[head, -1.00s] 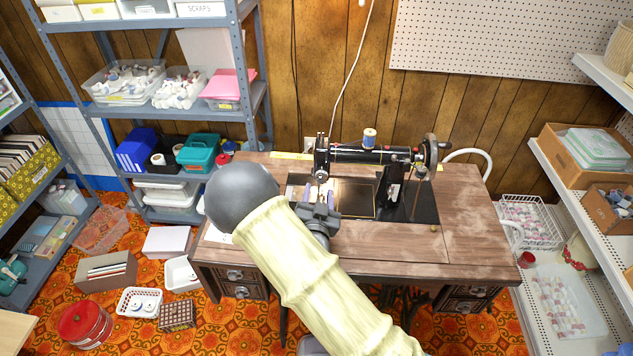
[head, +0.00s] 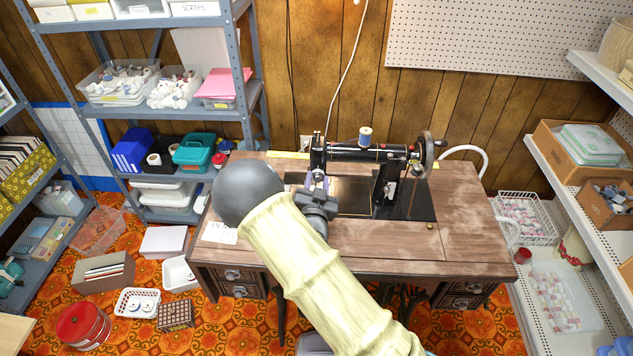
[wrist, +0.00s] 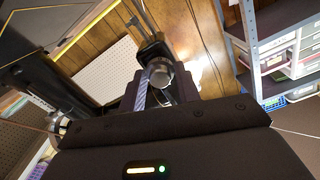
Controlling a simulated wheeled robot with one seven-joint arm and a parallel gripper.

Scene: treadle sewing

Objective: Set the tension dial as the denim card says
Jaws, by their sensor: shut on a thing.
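The black sewing machine (head: 365,154) stands on the wooden sewing table (head: 465,215). The dial's marks cannot be read. A white card (head: 220,233) lies on the table's left front, partly covered by my arm; its writing is too small to read.
A spool (head: 365,136) stands on top of the machine, and the handwheel (head: 424,152) is at its right end. The table's right side is clear. Grey shelving (head: 250,120) stands close on the left, white shelves (head: 570,190) on the right.

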